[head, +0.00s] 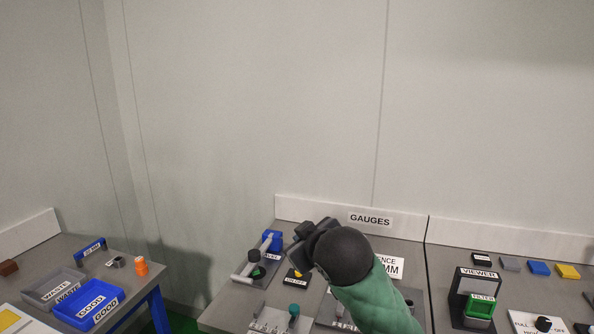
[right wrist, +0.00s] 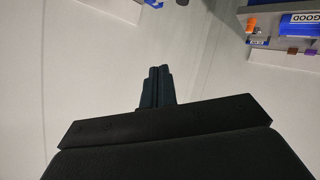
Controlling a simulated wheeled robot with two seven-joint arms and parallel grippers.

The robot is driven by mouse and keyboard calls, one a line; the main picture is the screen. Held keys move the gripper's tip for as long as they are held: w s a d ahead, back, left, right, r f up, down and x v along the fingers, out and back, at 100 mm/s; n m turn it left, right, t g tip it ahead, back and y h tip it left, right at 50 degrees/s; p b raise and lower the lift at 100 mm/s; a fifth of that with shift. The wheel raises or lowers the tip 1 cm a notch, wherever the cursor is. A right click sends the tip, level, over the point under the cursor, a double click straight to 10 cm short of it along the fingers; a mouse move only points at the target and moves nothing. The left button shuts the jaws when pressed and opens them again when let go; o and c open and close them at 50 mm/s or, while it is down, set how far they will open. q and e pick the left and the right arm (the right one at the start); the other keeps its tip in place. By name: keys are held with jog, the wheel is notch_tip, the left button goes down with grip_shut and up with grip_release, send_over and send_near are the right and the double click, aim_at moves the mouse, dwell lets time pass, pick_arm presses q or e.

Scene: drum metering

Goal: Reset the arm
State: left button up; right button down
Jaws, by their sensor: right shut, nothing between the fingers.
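My right arm comes in from the bottom right of the head view in a green sleeve, bent over the gauges table (head: 235,310). Its dark gripper (head: 305,240) points left, above the table, near a blue-ended gauge (head: 271,240). In the right wrist view the two fingers of the right gripper (right wrist: 158,72) are together with nothing between them, and the pale wall lies beyond. The gripper and arm hide part of the table and of a sign ending in MM (head: 388,268). My left gripper is not in view.
A left table holds a grey waste tray (head: 38,297), a blue good tray (head: 121,293) and an orange piece (head: 141,266). A viewer (head: 476,290) and several coloured blocks stand on the right table. A low white backboard (head: 310,207) edges the gauges table.

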jog(key=s+d+f+m+g+h+b, duration=0.15)
jog(key=s+d+f, duration=0.25)
jog(key=f, duration=0.6)
jog(key=s+d+f+m+g, duration=0.1)
jog(key=s+d+f+m, duration=0.2)
jog(key=f, duration=0.6)
jog(key=s+d+f+m+g+h+b, duration=0.15)
jog(key=s+d+f, duration=0.25)
jog(key=f, duration=0.6)
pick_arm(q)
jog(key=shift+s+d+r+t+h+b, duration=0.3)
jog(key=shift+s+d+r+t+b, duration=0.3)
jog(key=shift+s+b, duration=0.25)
pick_arm(e)
jog(key=s+d+f+g, duration=0.1)
jog(key=s+f+g, duration=0.5)
jog(key=s+f, duration=1.5)
jog(key=s, duration=0.4)
jog(key=shift+d+f+m, duration=0.3)
jog(key=shift+d+m, duration=0.1)
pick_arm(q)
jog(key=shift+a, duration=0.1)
